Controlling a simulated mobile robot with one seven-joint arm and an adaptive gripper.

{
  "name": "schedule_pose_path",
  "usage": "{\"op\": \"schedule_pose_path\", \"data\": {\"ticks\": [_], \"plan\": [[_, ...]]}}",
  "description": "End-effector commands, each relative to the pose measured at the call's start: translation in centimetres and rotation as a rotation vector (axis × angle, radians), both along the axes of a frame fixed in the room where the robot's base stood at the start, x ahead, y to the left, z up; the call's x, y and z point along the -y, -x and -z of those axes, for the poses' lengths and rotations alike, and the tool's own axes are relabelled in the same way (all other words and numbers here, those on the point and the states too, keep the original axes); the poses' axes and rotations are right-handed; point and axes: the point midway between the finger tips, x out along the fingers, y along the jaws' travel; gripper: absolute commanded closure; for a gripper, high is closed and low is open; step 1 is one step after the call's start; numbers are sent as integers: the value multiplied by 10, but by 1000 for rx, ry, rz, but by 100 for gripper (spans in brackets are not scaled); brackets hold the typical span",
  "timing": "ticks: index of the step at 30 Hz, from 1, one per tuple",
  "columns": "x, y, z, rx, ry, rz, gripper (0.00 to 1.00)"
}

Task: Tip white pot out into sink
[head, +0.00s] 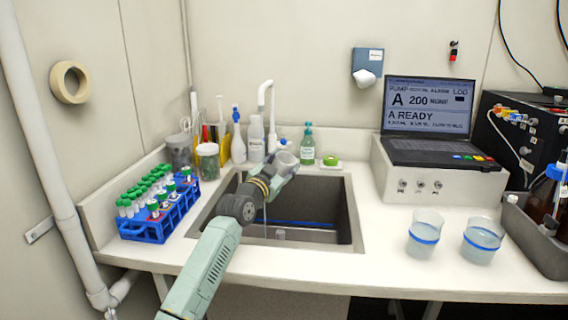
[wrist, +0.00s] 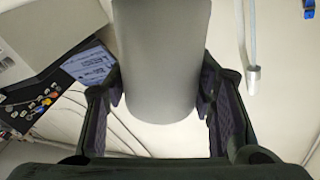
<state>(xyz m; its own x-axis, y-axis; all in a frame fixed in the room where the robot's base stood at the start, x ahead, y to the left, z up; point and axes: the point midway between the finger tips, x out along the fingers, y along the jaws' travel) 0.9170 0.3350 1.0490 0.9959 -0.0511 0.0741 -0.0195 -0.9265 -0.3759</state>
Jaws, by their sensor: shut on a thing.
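The white pot (head: 287,159) is in my gripper (head: 277,170), held above the sink (head: 345,215) near the tap. In the wrist view the pot (wrist: 160,60) is a plain pale grey cylinder between the two fingers of my gripper (wrist: 162,98), which is shut on its sides. The pot looks tilted in the head view, but its mouth and contents cannot be made out clearly. A thin pale vertical line shows below my gripper in the sink; I cannot tell whether it is liquid.
A blue tube rack (head: 158,228) stands left of the sink. A laptop (head: 430,115) on a white box and two beakers (head: 424,232) stand right. A small object lies in the sink.

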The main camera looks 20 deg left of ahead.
Motion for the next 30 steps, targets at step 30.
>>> {"op": "schedule_pose_path", "data": {"ticks": [30], "plan": [[6, 1, 12, -95, 384, 0, 69]]}}
